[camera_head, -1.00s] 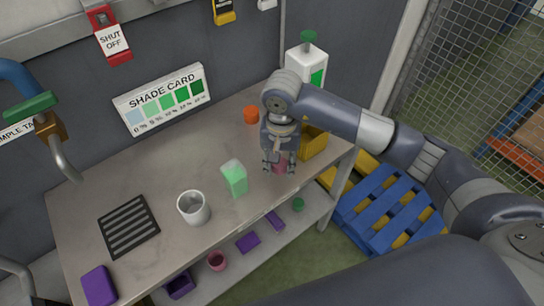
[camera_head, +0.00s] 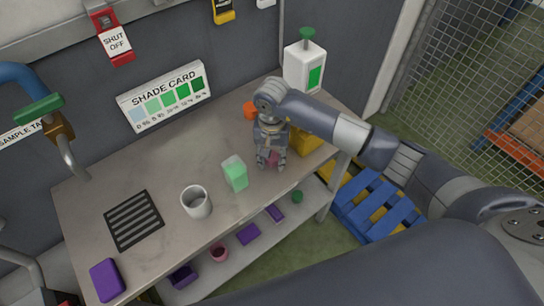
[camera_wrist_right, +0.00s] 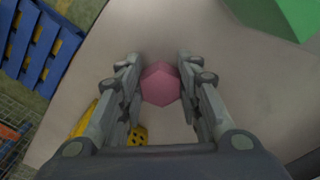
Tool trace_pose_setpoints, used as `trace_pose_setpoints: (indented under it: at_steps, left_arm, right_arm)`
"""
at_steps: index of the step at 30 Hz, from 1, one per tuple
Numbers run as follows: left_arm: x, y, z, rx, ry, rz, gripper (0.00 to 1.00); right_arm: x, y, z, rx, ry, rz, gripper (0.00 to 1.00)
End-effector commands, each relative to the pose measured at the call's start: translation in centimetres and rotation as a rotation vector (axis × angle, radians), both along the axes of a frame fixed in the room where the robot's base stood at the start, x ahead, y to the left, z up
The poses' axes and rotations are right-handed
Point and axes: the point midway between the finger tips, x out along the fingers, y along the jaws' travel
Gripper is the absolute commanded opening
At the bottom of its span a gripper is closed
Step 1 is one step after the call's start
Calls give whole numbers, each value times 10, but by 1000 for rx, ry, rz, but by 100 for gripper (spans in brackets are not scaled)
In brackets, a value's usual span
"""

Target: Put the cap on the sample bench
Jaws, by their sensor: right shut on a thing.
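The sample bench (camera_head: 160,175) is the grey-topped table along the wall in the head view. My right gripper (camera_head: 270,163) is over its right part, pointing down. It is shut on a small pink cap (camera_head: 271,157), mostly hidden by the fingers there. In the right wrist view the pink cap (camera_wrist_right: 160,84) sits between the two fingertips and looks many-sided. The cap is low over the bench top; I cannot tell whether it touches. My left gripper is not in view.
Bare bench lies left of centre.

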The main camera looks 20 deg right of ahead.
Motion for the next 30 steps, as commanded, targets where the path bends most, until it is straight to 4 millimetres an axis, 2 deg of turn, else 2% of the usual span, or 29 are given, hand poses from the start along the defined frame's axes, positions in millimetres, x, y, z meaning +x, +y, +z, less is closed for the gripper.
trace_pose_setpoints:
  at_steps: [1, 2, 3, 4, 17, 18, 20, 30]
  left_arm:
    - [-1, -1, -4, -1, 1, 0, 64]
    - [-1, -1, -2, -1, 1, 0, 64]
    - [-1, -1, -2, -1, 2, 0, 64]
    - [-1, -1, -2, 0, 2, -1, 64]
    - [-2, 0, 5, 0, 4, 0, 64]
    - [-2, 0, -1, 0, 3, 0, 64]
    - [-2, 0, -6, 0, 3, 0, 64]
    - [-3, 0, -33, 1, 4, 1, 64]
  right_arm:
    - [0, 0, -3, 0, -1, 0, 4]
    - [0, 0, -1, 0, 0, 0, 39]
    - [0, 0, -1, 0, 0, 0, 48]
    - [0, 0, -1, 0, 0, 0, 52]
    - [0, 0, 4, 0, 1, -1, 52]
    - [1, 0, 6, 1, -4, 0, 52]
    - [2, 0, 14, 2, -5, 2, 52]
    - [2, 0, 87, 0, -7, 0, 52]
